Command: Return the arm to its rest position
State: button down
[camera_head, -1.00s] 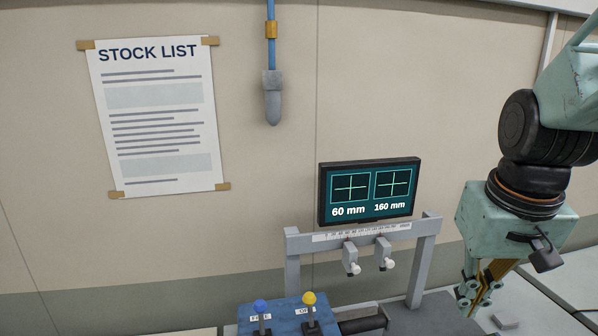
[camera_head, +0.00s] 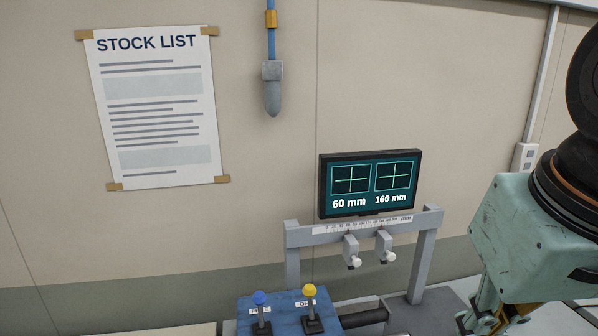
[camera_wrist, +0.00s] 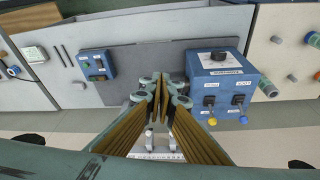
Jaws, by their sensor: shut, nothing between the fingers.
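My arm fills the right edge in the head view, with its pale green wrist housing large and close. My gripper (camera_head: 490,322) hangs below that housing and is partly cut off by the bottom edge. In the wrist view my gripper (camera_wrist: 160,90) shows brown-padded fingers meeting at the tips, shut and empty. It is apart from the machine's parts in the head view.
A grey frame (camera_head: 362,230) with two sensors stands below a monitor (camera_head: 368,185) reading 60 mm and 160 mm. A blue box (camera_head: 287,315) carries a blue-knobbed and a yellow-knobbed lever. A hose nozzle (camera_head: 272,90) hangs on the wall.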

jog(key=shift+s+a+r+b, duration=0.1)
jog(key=shift+s+a, duration=0.15)
jog(key=shift+s, duration=0.5)
jog(key=shift+s+a+b, duration=0.1)
jog(key=shift+s+a, duration=0.2)
jog(key=shift+s, duration=0.45)
jog(key=shift+s+a+r+b, duration=0.1)
jog(key=shift+s+a, duration=0.15)
jog(key=shift+s, duration=0.5)
